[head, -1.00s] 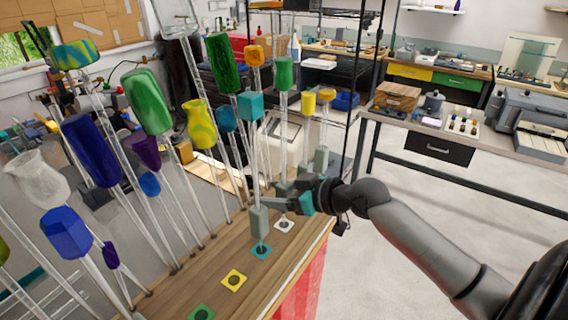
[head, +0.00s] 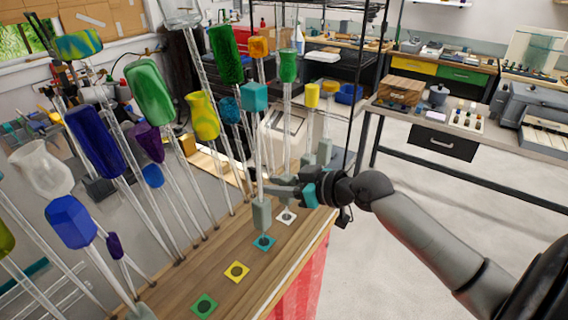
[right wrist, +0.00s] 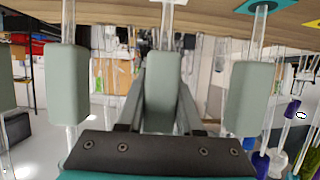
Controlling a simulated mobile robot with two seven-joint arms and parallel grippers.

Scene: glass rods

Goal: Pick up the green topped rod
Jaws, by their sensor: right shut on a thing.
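The green-topped rod has a small rounded green top (head: 288,65) on a clear glass stem. It stands upright over a white square (head: 286,217) near the bench's right edge. My right gripper (head: 284,188) is shut around the grey block low on this rod. In the right wrist view the two fingers flank the grey block (right wrist: 163,85), with the white square above it in the picture. I cannot tell whether the rod's foot has left the bench. My left gripper is not in view.
A teal-topped rod (head: 254,97) with a grey block (head: 262,214) stands close in front. A yellow-topped rod (head: 312,95) and an orange-topped rod (head: 258,47) stand nearby. Several more tall glass rods crowd the left of the wooden bench (head: 205,268). Open floor lies to the right.

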